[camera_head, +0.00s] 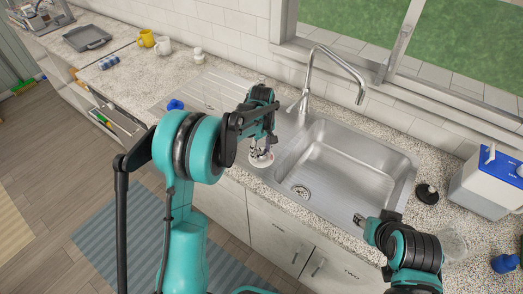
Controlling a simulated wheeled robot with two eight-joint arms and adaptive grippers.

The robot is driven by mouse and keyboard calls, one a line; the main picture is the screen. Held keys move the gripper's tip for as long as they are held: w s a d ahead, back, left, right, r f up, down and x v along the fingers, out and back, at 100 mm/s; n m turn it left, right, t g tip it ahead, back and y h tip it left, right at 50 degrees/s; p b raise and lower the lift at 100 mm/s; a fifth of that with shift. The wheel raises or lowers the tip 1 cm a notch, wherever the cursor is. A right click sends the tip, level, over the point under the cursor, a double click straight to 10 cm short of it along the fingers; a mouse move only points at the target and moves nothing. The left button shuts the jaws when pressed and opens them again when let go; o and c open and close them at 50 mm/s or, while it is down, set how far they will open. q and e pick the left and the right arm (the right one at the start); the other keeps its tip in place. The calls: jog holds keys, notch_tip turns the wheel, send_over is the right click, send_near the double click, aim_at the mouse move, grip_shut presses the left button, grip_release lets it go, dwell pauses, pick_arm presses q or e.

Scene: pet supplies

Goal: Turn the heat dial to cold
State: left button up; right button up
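I cannot make out a marked heat dial. A small round white object with reddish marks (262,160) sits at the front edge of the counter, left of the sink. My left gripper (257,150) points down right over it and hides part of it; I cannot tell whether the fingers touch or grip it. My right gripper (361,220) is in front of the sink's front right corner, with no object seen in it; its finger gap is too small to judge. A chrome faucet (325,52) stands behind the sink.
The steel sink (345,165) is empty. To its right are a black round item (427,193), a white and blue box (488,180), a clear glass (453,245) and a blue item (504,263). A blue item (175,104) lies left. Mugs (146,39) and an open drawer (115,118) are farther left.

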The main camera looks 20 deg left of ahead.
aim_at(261, 152)
dwell(0.3)
pick_arm(q)
notch_tip(261, 152, up, 12)
dwell(0.4)
dwell(0.4)
jog(key=s+r+m+t+b, duration=0.1)
jog(key=s+r+m+t, duration=0.15)
jog(key=s, duration=0.45)
jog(key=s+r+m+t+b, duration=0.1)
jog(key=s+m, duration=0.2)
jog(key=s, duration=0.4)
jog(key=s+f+m+t+b, duration=0.1)
jog(key=s+f+m+t, duration=0.2)
jog(key=s, duration=0.8)
notch_tip(261, 152, down, 3)
jog(key=m, duration=0.2)
jog(key=shift+s+a+r+m+t, duration=0.15)
jog(key=shift+s+m+t, duration=0.2)
jog(key=shift+s, duration=0.05)
